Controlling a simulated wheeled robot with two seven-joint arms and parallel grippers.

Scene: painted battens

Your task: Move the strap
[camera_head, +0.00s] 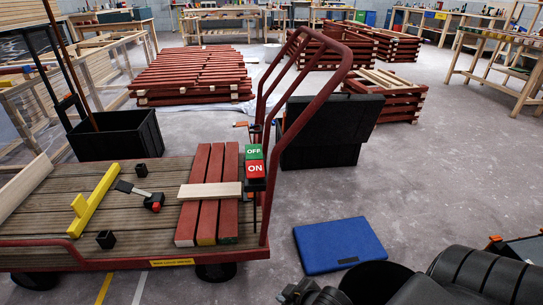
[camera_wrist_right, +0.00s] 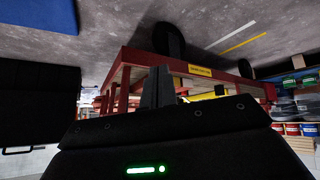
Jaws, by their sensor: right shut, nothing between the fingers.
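I cannot make out a strap for certain in either view. Three red battens (camera_head: 208,216) lie side by side on the cart's plank deck (camera_head: 60,205), with a pale wooden strip (camera_head: 209,190) across them. My right gripper (camera_wrist_right: 158,87) is shut and empty in the right wrist view. The cart's red frame (camera_wrist_right: 130,60) shows beyond its fingers. In the head view my right arm comes in at the bottom right, over the floor and apart from the cart. My left gripper is not in view.
A yellow square tool (camera_head: 92,204), a clamp (camera_head: 140,193) and black blocks (camera_head: 106,239) lie on the deck. The cart's handle (camera_head: 302,95) rises beside an OFF/ON box (camera_head: 255,161). A blue pad (camera_head: 339,245) lies on otherwise open floor. A black case (camera_head: 330,130) stands behind.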

